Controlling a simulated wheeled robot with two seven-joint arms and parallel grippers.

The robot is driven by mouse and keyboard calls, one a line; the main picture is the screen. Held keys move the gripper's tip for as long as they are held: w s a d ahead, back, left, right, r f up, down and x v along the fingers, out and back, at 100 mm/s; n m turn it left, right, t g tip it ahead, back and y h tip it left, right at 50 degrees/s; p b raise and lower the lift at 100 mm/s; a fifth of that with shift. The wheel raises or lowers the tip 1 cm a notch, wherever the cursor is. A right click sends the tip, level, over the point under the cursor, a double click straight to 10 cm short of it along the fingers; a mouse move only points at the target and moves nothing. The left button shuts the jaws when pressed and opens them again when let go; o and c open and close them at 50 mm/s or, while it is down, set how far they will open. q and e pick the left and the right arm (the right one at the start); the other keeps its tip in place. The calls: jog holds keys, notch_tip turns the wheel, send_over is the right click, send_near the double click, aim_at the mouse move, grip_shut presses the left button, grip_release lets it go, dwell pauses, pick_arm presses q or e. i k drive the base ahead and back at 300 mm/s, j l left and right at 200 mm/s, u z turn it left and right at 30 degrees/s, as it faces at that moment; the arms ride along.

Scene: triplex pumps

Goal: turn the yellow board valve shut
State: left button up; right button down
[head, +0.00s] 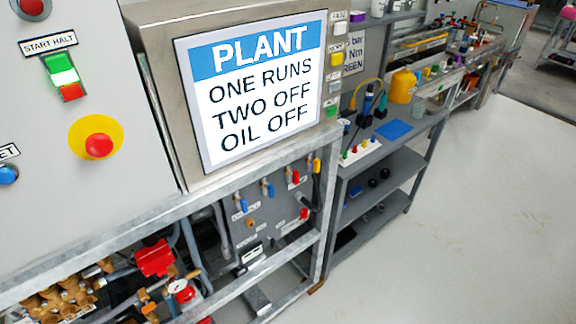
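The valve board (275,222) is a grey panel below the plant sign, inside the metal frame. A small yellow valve handle (316,165) is at its upper right end, close to the frame post. The handle looks roughly upright, but it is too small to tell whether the valve is open or shut. Blue handles (268,189) and a red handle (295,178) are in the same row to its left. Another red handle (303,214) is lower on the board. Neither of my grippers is in view.
The plant sign (257,85) is on a steel cabinet above the board. A frame rail (245,178) runs just above the valves. A grey shelf unit (385,165) with tools stands to the right. Brass pump parts (65,300) are at lower left. The floor (440,260) at right is clear.

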aim_at(316, 164)
jog(key=i+l+u, duration=0.15)
jog(key=l+u, duration=0.2)
jog(key=l, duration=0.15)
jog(key=i+l+u, duration=0.1)
jog(key=l+u, duration=0.25)
jog(key=l, duration=0.15)
jog(key=l+u, duration=0.4)
jog(key=l, duration=0.15)
